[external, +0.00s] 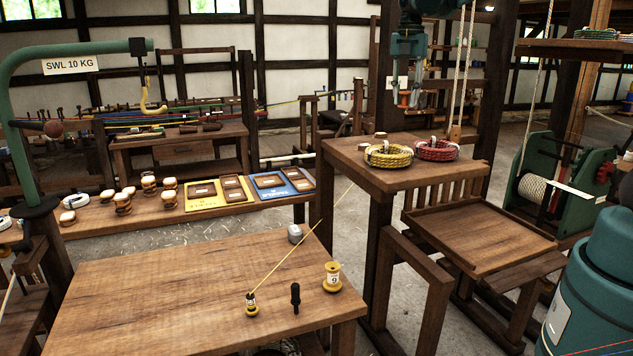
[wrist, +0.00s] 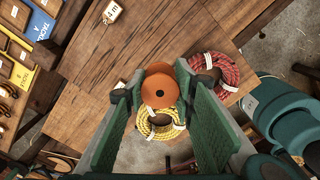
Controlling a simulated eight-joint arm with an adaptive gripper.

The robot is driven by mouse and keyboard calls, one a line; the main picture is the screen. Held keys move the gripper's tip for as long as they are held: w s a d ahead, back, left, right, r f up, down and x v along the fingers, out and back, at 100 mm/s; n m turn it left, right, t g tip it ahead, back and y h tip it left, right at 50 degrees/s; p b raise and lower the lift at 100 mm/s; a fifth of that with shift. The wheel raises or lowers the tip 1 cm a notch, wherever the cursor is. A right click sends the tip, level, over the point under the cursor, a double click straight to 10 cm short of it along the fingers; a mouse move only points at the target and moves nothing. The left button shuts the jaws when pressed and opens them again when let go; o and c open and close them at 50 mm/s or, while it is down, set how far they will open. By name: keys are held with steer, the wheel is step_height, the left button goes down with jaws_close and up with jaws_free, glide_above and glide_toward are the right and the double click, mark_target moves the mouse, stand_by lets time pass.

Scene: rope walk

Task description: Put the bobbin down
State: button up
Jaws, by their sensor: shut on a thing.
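In the external view my gripper (external: 406,80) hangs high at the upper middle, above and behind the small raised table (external: 350,158). The bobbin there (external: 403,100) is small, with only a bit of orange showing at the fingertips. A yellow bobbin with a white label (external: 332,277) stands upright on the front bench (external: 170,290). Another yellow bobbin (external: 251,304), with a line running up to the right, stands left of a black peg (external: 295,297).
A yellow rope coil (external: 389,155) and a red rope coil (external: 437,150) lie on the raised table. Two hanging ropes (external: 460,70) pass right of my gripper. Yellow and blue boards with trays (external: 205,195) lie on the middle bench. The front bench's left part is clear.

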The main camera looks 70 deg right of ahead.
steer(key=shift+o, duration=0.2)
steer(key=w+a+r+n+b, duration=0.1)
steer(key=w+a+b, duration=0.3)
steer(key=w+a, duration=0.8)
steer(key=w+n, duration=0.1)
steer(key=w, duration=0.3)
steer(key=shift+w+a+r+b, duration=0.25)
steer(key=shift+a+r+b, duration=0.1)
steer(key=shift+a+r, duration=0.05)
steer(key=w+a+n+b, duration=0.1)
steer(key=w+a+b, duration=0.35)
steer(key=a, duration=0.75)
steer(key=w+a+n+b, duration=0.1)
steer(key=w+a, duration=0.6)
steer(key=a, duration=0.4)
steer(key=w+a+n+b, duration=0.2)
steer(key=w+a, duration=0.3)
steer(key=a, duration=0.7)
steer(key=a+f+n+b, duration=0.1)
steer(key=a+b, duration=0.2)
steer(key=a, duration=1.7)
step_height(320, 180, down, 42)
steer(key=shift+w+f, duration=0.25)
steer(key=shift+w, duration=0.1)
steer(key=shift+d+f, duration=0.1)
steer(key=shift+f, duration=0.05)
steer(key=shift+f+b, duration=0.65)
steer(key=shift+f, duration=2.35)
